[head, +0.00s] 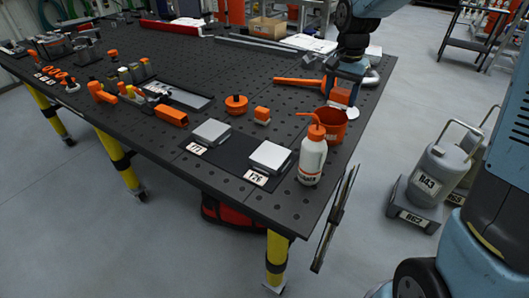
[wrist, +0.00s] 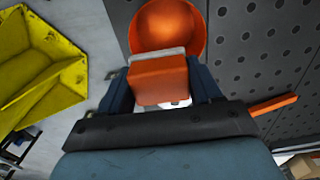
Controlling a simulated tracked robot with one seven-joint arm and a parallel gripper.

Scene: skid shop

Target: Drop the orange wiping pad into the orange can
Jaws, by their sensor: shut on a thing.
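The orange wiping pad (wrist: 160,82), a block with a pale grey layer along one edge, is between the two fingers of my gripper (wrist: 160,88) in the wrist view. My gripper is shut on it. The orange can (wrist: 166,24) shows just beyond the pad, its open mouth partly covered by the pad. In the head view the can (head: 331,128) stands near the right edge of the black table. My gripper (head: 343,88) is above its far side, with the pad (head: 339,96) at its tip. I cannot tell exactly how high the pad is above the rim.
A white bottle with an orange spout (head: 312,158) stands close in front of the can. Two grey blocks (head: 270,156) lie on a dark mat to the left.

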